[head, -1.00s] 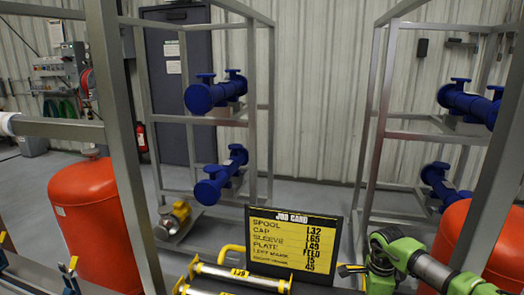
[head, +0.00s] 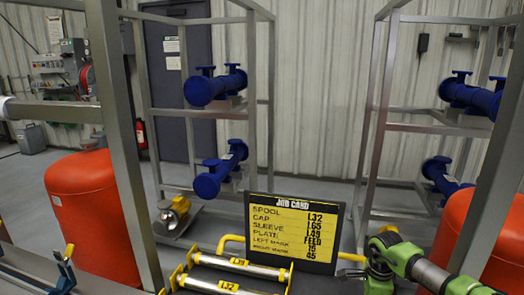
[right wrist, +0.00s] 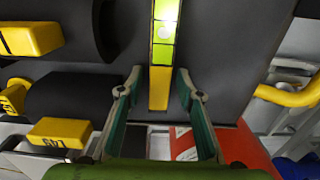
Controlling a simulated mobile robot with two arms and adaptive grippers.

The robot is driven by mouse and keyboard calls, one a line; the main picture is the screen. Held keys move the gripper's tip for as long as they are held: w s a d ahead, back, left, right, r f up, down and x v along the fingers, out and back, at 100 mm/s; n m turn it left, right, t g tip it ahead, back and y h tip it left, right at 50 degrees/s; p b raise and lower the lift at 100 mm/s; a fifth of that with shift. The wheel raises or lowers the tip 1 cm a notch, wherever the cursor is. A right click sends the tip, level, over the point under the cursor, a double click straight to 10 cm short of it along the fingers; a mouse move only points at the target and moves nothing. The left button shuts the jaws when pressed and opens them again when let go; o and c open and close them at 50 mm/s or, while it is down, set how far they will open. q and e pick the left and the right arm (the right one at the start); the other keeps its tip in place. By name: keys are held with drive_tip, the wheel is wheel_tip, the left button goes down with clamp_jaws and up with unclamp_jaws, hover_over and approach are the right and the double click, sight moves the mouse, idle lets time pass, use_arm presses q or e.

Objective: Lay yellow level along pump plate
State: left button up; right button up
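The yellow level (right wrist: 159,88) shows in the right wrist view as a narrow yellow bar with a bright green-yellow section, lying over a dark grey surface. My right gripper (right wrist: 159,71) is open, with one finger on each side of the level's near end and a gap on both sides. In the head view my right wrist is at the lower right, and its fingers are not clear. A yellow pump (head: 175,212) stands low inside the left metal frame. I cannot make out the plate clearly. My left gripper is not in view.
A black job card (head: 293,232) stands at the front middle. Labelled rollers with yellow ends (head: 238,262) lie before it. Labelled yellow blocks (right wrist: 60,132) on dark cylinders are left of my gripper. A red tank (head: 92,215) and metal frame posts flank the space.

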clamp_jaws()
drive_tip(key=shift+r, duration=0.1)
drive_tip(key=shift+r+p, duration=2.05)
drive_tip(key=shift+r, duration=1.4)
